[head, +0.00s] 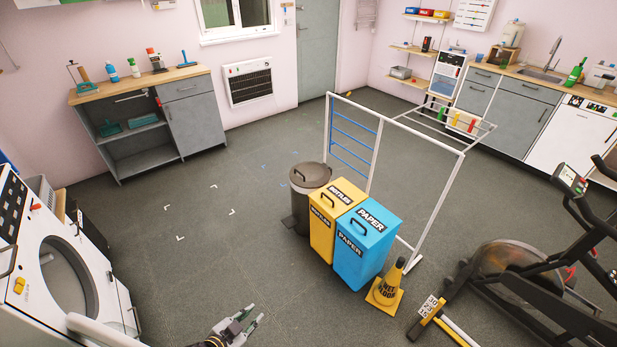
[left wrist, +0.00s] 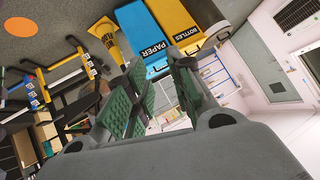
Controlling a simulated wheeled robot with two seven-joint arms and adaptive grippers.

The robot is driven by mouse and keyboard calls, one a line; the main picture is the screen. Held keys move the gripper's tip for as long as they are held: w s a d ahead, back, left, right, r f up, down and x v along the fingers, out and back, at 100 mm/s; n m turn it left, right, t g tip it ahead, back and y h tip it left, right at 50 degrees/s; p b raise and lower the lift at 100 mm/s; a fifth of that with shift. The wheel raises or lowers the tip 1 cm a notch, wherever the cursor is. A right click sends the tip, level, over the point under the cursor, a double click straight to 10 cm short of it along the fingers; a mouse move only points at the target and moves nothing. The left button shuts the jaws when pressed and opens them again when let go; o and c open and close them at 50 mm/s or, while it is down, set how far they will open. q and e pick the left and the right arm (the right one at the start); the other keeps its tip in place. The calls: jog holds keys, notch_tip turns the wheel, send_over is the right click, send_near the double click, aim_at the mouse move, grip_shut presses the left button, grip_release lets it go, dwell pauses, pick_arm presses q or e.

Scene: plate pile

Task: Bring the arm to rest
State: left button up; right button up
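My left gripper (head: 256,314) shows at the bottom of the head view, above the bare grey floor. In the left wrist view its two fingers with green pads (left wrist: 156,68) stand apart with nothing between them. The left gripper is open and empty, and it touches nothing that I can see. My right gripper is in neither view. No plates show in these frames.
A washing machine (head: 60,275) stands at the left. A grey pedal bin (head: 309,180), yellow bottles bin (head: 322,232), blue paper bin (head: 366,240) and wet-floor cone (head: 387,287) stand right of centre. An exercise bike (head: 520,275) stands at the right. The middle floor is clear.

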pick_arm(q)
jog(key=shift+s+a+r+n+g+y, duration=1.35)
jog(key=shift+r+n, duration=0.45)
jog(key=shift+r, duration=1.35)
jog(key=shift+s+a+r+n+g+y, duration=1)
jog(key=shift+r+n+g, duration=0.7)
jog(key=shift+r, duration=1.45)
notch_tip(320, 180, down, 36)
jog(key=s+a+f+b, duration=0.1)
jog(key=a+b, duration=0.1)
jog(key=b, duration=0.3)
jog(key=s+a+f+g+b, duration=0.1)
jog(key=s+a+f, duration=0.3)
jog(key=s+f, duration=0.6)
jog(key=s+a+f+g+b, duration=0.1)
jog(key=s+a+f+b, duration=0.2)
jog(key=s+f, duration=0.8)
notch_tip(320, 180, down, 4)
jog(key=shift+s+a+r+y, duration=0.2)
jog(key=shift+a+y, duration=0.25)
jog(key=shift+a, duration=0.3)
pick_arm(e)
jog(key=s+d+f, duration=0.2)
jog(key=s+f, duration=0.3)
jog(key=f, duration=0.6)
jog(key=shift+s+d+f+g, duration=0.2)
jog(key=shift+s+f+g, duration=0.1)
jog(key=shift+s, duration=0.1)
